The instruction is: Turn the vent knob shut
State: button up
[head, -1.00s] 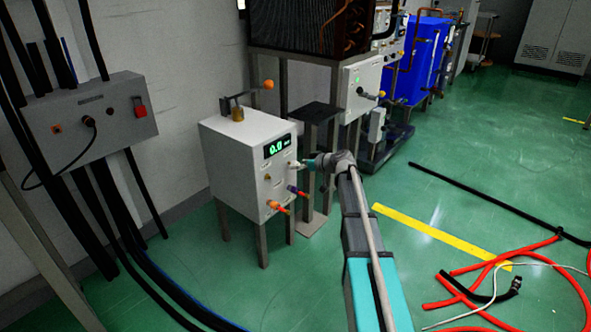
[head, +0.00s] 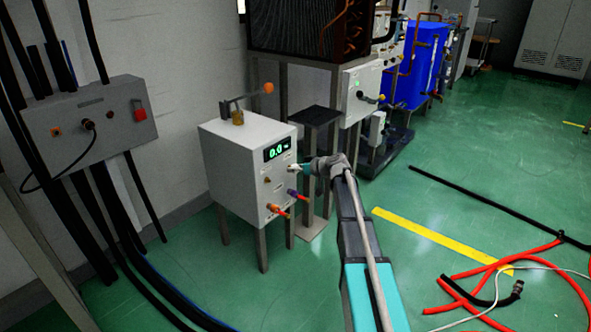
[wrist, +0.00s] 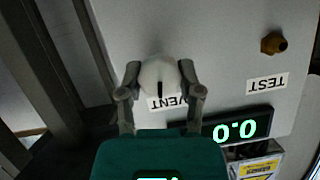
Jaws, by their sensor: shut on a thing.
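The vent knob (wrist: 159,78) is white and round with a dark pointer line, on the front panel of a white box (head: 237,185) on legs. The VENT label (wrist: 167,103) beside it is partly covered in the wrist view. My gripper (wrist: 160,82) has its two fingers on either side of the knob and is shut on it. In the head view my gripper (head: 294,169) reaches the panel from the right, just under the green display (head: 276,150) reading 0.0.
A brown TEST knob (wrist: 273,43) sits apart on the same panel. Orange (head: 278,210) and purple (head: 297,195) fittings stick out below. A dark-topped stand (head: 317,114) is close behind my wrist. Red hoses (head: 470,290) lie on the floor at right.

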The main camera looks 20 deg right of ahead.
grip_shut()
jog(key=shift+w+m, duration=0.1)
jog(key=shift+m, duration=0.2)
jog(key=m+y+b, duration=0.1)
jog(key=m, duration=0.1)
jog(key=m+g+y+b, duration=0.1)
jog(key=shift+d+f+m+y, duration=0.2)
jog(key=shift+m+y, duration=0.1)
jog(key=shift+m, duration=0.1)
jog(key=shift+a+m+y+b, duration=0.1)
jog(key=shift+m+y+b, duration=0.7)
jog(key=shift+m, duration=0.4)
jog(key=shift+m+y+b, duration=0.4)
jog(key=shift+m+b, duration=0.15)
jog(key=shift+m, duration=0.35)
